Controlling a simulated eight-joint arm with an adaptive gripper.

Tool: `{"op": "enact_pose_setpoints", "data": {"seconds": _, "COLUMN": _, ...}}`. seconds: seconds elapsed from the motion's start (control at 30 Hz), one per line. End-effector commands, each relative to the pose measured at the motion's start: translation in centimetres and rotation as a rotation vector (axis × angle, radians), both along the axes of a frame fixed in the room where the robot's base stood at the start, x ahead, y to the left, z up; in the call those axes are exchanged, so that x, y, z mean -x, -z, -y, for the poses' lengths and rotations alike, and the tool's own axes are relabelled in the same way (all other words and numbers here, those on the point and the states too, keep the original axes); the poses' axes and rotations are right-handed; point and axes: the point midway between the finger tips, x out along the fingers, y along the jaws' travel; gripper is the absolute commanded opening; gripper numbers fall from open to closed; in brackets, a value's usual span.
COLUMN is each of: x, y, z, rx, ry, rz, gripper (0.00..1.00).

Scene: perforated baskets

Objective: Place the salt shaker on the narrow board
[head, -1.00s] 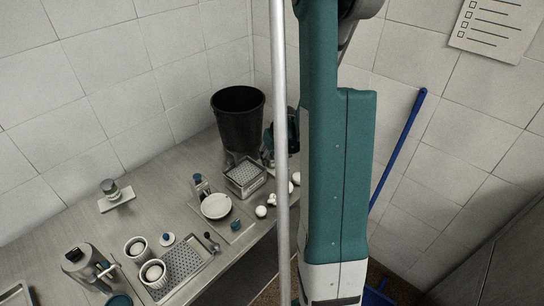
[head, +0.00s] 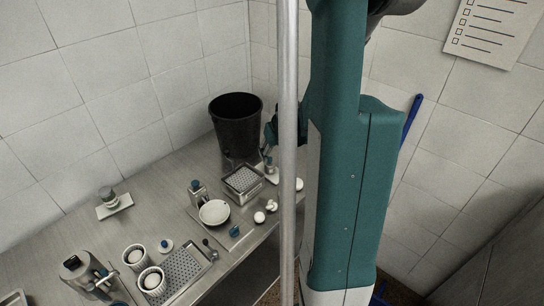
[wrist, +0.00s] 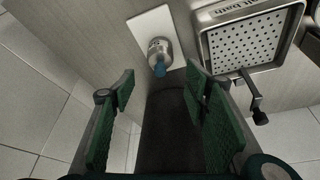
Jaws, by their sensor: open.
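A metal shaker with a blue end (wrist: 159,56), apparently the salt shaker, stands on a narrow white board (wrist: 146,24) in the wrist view. In the head view the white board (head: 272,181) is small, to the right of the perforated basket, and partly hidden by the pole. My gripper (wrist: 158,88) is open, its green fingers apart with nothing between them, and the shaker lies beyond the fingertips. In the head view my gripper (head: 269,140) is small and partly hidden, above the board near the black bin.
A perforated basket (wrist: 250,12) with a handle lies beside the board. A black bin (head: 236,125) stands behind. Another board (head: 122,206) with a jar is at far left. A white plate (head: 214,212), a dispenser (head: 197,190) and several egg-like white items stand along the bench.

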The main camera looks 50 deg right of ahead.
Motion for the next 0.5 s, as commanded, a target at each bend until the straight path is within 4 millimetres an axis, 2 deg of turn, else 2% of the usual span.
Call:
{"op": "enact_pose_setpoints", "data": {"seconds": 0.2, "x": 0.8, "y": -1.9, "z": -0.3, "rx": 0.0, "ry": 0.0, "rz": 0.0, "gripper": 0.46}}
{"op": "enact_pose_setpoints", "data": {"seconds": 0.5, "x": 1.3, "y": -3.4, "z": -0.6, "rx": 0.0, "ry": 0.0, "rz": 0.0, "gripper": 0.46}}
